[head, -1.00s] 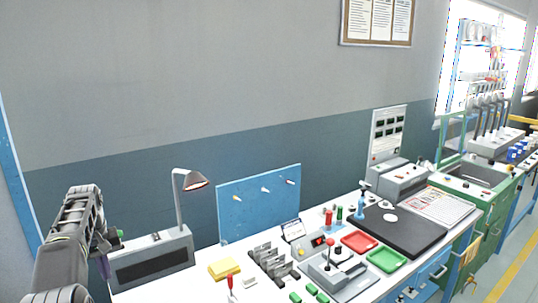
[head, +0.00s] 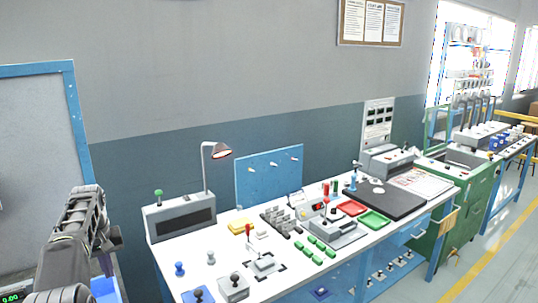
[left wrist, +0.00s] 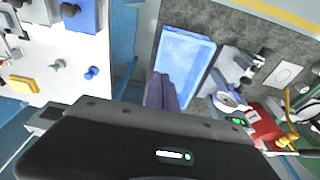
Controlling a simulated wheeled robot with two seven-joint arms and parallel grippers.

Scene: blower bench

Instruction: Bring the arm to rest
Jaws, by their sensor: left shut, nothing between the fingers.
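My left arm comes in at the lower left of the head view, beside the left end of the white bench (head: 185,262). Its gripper (head: 107,264) points down, clear of the bench top. In the left wrist view the gripper's dark fingers (left wrist: 160,92) are together with nothing between them. They hang in front of the near edge of a blue tray (left wrist: 186,58), apart from the bench. My right gripper is in neither view.
The bench carries a grey box with a lamp (head: 180,216), a yellow block (head: 241,226), a red tray (head: 351,208) and a green tray (head: 374,220). A blue-framed grey panel (head: 35,130) stands behind my left arm. A red object (left wrist: 262,124) lies right of the blue tray.

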